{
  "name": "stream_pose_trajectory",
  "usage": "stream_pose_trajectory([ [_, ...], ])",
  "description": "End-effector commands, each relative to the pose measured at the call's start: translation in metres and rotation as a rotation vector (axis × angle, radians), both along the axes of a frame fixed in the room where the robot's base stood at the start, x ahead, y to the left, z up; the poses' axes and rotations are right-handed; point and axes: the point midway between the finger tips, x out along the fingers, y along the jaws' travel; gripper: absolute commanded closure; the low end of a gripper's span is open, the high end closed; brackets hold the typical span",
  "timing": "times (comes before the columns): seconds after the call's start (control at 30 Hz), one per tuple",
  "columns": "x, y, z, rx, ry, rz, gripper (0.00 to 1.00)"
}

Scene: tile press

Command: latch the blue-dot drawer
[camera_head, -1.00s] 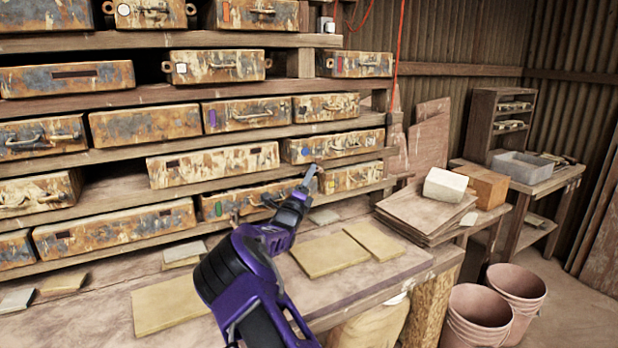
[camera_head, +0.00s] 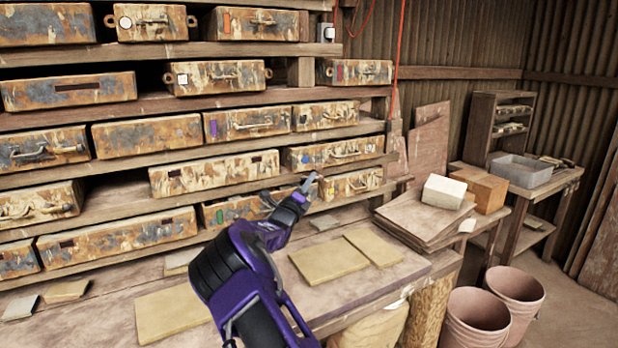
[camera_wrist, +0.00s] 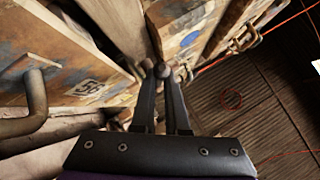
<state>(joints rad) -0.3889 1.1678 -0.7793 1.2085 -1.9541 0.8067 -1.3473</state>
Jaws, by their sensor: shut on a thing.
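The blue-dot drawer (camera_head: 335,152) is a rusty, paint-flaked box with a curved handle on the shelf right of centre. Its blue dot (camera_wrist: 190,38) shows near the top of the wrist view. My gripper (camera_head: 311,180) is just below this drawer's left part in the head view. In the wrist view my gripper (camera_wrist: 160,72) has its fingertips close together at the edge of the drawer's face, shut on a small dark rounded thing. I cannot tell what that thing belongs to. No latch can be made out clearly.
The workbench (camera_head: 265,290) bears flat tiles (camera_head: 329,259). Stacked boards (camera_head: 415,222) lie to the right, with buckets (camera_head: 475,322) on the floor.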

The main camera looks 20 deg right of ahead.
Motion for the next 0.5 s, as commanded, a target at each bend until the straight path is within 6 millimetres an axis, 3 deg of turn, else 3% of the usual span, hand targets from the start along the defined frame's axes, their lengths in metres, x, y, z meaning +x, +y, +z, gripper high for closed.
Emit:
stream_pose_trajectory([
  [0.03,-0.0002,-0.0001,0.0104,0.037,0.007,0.0,1.0],
  [0.2,-0.0001,-0.0015,0.0103,0.184,0.034,-0.002,1.0],
  [0.5,0.0003,-0.0012,0.0102,0.223,0.044,0.0,1.0],
])
